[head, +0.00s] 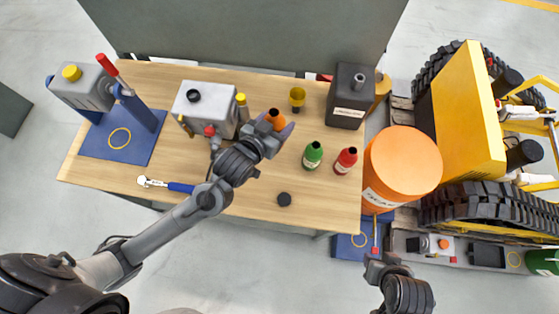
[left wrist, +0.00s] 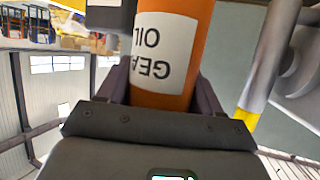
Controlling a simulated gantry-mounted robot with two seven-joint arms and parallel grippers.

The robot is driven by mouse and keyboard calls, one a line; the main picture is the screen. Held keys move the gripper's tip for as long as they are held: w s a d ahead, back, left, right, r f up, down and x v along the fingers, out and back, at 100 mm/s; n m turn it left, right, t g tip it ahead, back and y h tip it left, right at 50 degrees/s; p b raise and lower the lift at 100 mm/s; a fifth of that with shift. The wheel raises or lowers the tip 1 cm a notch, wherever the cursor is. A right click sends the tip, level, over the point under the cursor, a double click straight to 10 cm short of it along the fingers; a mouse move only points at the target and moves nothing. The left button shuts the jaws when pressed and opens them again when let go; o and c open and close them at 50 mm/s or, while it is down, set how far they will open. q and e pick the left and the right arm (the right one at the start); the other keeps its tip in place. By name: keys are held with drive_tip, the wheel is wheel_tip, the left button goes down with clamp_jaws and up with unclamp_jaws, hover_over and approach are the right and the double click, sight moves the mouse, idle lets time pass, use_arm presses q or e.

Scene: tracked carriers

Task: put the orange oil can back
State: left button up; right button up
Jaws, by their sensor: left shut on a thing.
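My left gripper (head: 273,124) is shut on the orange oil can (head: 275,114), over the wooden workbench (head: 235,205) just right of the grey metal box. In the left wrist view the orange can (left wrist: 195,85) sits between the fingers, with a white label reading "GEAR OIL" upside down. Its lower end is hidden in the head view, so I cannot tell whether it touches the bench. My right gripper (head: 385,266) is at the lower right, off the bench, small and dark; its fingers are not clear.
Green (head: 312,156) and red (head: 346,160) bottles stand on the bench, with a black puck (head: 284,199) nearby. A grey box (head: 207,106), yellow cup (head: 297,97) and black canister (head: 347,96) stand behind. A large orange drum (head: 400,170) and tracked carrier (head: 462,110) are right. Front-centre bench is mostly clear.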

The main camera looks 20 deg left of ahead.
use_arm(q)
drive_tip(key=f+b, duration=0.2)
drive_tip(key=w+f+b, duration=0.1)
drive_tip(key=f+b, duration=0.1)
drive_tip(key=b, duration=0.1)
drive_tip(key=f+b, duration=0.2)
drive_tip(key=shift+w+d+f, duration=0.2)
drive_tip(key=shift+d, duration=0.2)
drive_tip(key=shift+f+b, duration=0.3)
drive_tip(key=shift+b, duration=0.15)
drive_tip(key=shift+f+b, duration=1.2)
drive_tip(key=shift+f, duration=3.5)
drive_tip(key=shift+f, duration=0.1)
drive_tip(key=o, duration=1.3)
drive_tip(key=shift+f, duration=0.1)
drive_tip(key=shift+c, duration=0.2)
